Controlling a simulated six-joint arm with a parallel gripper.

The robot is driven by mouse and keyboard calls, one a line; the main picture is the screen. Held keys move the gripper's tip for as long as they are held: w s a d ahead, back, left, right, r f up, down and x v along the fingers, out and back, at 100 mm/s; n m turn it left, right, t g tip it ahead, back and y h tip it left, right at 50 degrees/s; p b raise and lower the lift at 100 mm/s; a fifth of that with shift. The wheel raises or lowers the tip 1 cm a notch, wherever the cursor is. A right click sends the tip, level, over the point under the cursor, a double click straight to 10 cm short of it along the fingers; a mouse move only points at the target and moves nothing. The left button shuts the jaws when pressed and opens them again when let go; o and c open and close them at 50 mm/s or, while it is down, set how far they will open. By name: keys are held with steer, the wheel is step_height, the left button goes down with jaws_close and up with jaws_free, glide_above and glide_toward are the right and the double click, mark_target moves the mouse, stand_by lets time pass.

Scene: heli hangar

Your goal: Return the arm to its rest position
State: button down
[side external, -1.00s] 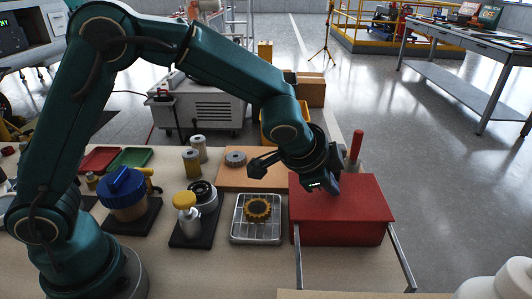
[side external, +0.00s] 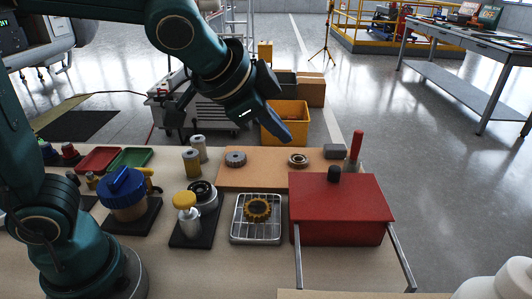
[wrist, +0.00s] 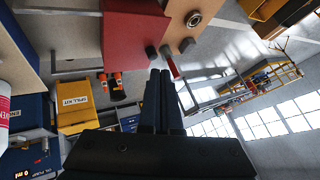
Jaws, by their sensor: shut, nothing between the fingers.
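My gripper (side external: 282,132) is raised in the air above the back of the workbench, clear of everything. Its fingers point down and to the right. In the wrist view my gripper (wrist: 161,76) shows its two dark fingers close together with nothing between them. The red box (side external: 341,214) stands on the bench to the right, below my gripper, with a black knob (side external: 334,174) on its top. The red box also shows at the top of the wrist view (wrist: 134,35).
A wire tray (side external: 245,231) with a yellow-brown gear (side external: 257,209) sits left of the red box. A blue-lidded pot (side external: 123,188) and a yellow-topped pump bottle (side external: 187,215) stand further left. A red-handled tool (side external: 356,146) stands upright behind the box. An orange bin (side external: 287,122) is beyond the bench.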

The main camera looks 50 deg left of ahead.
steer(key=s+a+n, duration=0.4)
steer(key=s+a, duration=0.2)
steer(key=s, duration=0.2)
steer(key=s+f+n+g, duration=0.2)
steer(key=s+f+n, duration=0.1)
steer(key=s+f, duration=0.2)
steer(key=shift+s+d+f+g, duration=0.15)
steer(key=shift+s+d+g, duration=0.2)
steer(key=shift+s, duration=0.7)
